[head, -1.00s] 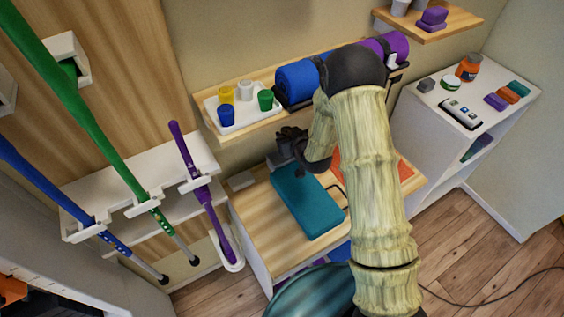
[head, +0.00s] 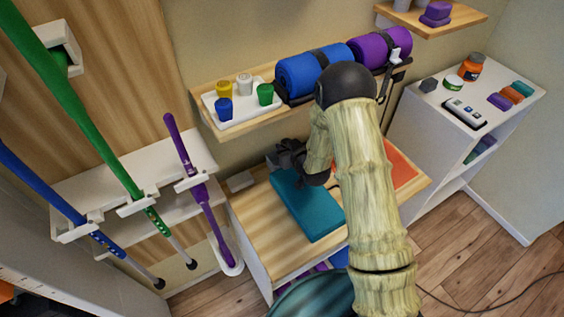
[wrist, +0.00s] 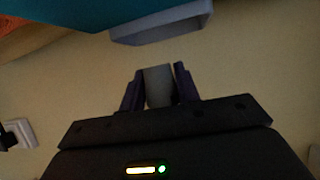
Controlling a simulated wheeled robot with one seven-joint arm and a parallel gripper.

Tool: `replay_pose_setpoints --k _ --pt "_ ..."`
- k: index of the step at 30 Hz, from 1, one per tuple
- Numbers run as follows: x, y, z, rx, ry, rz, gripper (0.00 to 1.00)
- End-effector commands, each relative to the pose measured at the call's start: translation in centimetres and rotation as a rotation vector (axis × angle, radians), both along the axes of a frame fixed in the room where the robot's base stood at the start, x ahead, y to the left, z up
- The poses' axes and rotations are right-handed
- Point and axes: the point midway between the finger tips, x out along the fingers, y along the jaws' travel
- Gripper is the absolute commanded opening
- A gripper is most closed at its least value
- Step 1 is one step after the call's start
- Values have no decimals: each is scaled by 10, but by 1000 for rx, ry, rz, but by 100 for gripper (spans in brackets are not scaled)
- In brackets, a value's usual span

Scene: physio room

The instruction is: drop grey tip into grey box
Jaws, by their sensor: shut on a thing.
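My gripper (head: 280,158) is low behind the teal block, near the wall and just under the wall shelf. In the wrist view, its fingers (wrist: 159,88) are shut on the grey tip (wrist: 158,86), which shows between them. I cannot make out the tip in the head view. A pale grey box also shows past the fingertips in the wrist view (wrist: 160,25), apart from the tip.
The teal block (head: 308,205) lies on the wooden top (head: 262,222), with an orange item (head: 402,165) to its right. Above, the shelf holds a tray (head: 233,118) with several coloured cups, plus blue (head: 312,72) and purple (head: 380,46) rolls. Poles (head: 200,190) hang at left.

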Motion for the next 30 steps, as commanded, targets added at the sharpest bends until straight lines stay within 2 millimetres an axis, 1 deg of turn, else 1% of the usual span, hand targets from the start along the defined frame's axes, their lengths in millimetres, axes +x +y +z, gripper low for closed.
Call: replay_pose_setpoints --k 2,3,6,16,20,23,30 --pt "0 0 0 0 0 0 5" --pt "0 0 0 0 0 0 40" --pt "0 -1 0 0 0 -1 57" --pt "-2 1 1 0 1 3 57" --pt "-9 -3 5 -1 3 2 57" --pt "-19 -8 11 -1 3 2 57" --pt "-53 -27 30 0 2 0 57"
